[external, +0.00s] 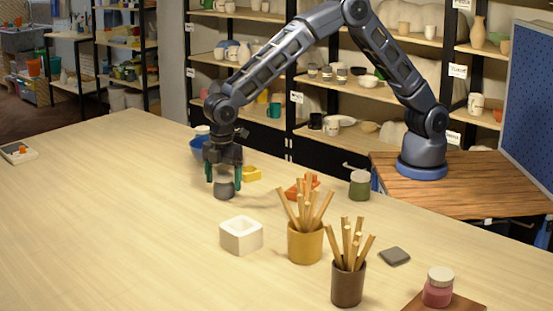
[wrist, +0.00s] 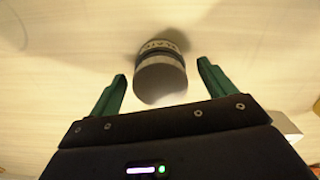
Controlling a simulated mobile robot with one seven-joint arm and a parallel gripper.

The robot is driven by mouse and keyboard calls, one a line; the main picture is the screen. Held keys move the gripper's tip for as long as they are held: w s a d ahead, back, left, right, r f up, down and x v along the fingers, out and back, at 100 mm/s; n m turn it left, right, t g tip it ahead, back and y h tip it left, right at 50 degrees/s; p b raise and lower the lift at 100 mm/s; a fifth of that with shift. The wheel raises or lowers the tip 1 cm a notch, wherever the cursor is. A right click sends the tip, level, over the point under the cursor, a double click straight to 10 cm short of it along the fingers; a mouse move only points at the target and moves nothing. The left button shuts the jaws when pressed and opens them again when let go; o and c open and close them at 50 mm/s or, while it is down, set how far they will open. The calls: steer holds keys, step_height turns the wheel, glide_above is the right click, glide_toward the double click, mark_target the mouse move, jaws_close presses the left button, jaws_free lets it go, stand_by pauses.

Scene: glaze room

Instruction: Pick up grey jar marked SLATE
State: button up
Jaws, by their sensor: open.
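A grey jar (external: 224,188) stands on the pale wooden table, with my gripper (external: 223,178) pointing down over it. In the wrist view the jar (wrist: 160,78) has a grey top and a light label band with dark lettering, too foreshortened to read. My gripper (wrist: 161,88) is open, its two green fingers on either side of the jar's near part. Gaps show between each finger and the jar in the wrist view. In the external view the gripper hides the jar's upper part.
A white square pot (external: 241,235), a mustard pot (external: 305,243) and a brown pot (external: 347,284) with sticks stand to the right. A green jar (external: 360,185) is farther right. The table's left is mostly clear.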

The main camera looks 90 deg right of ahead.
step_height(320, 180, down, 2)
steer(key=shift+f, duration=0.25)
steer(key=shift+r, duration=0.1)
steer(key=c, duration=1.2)
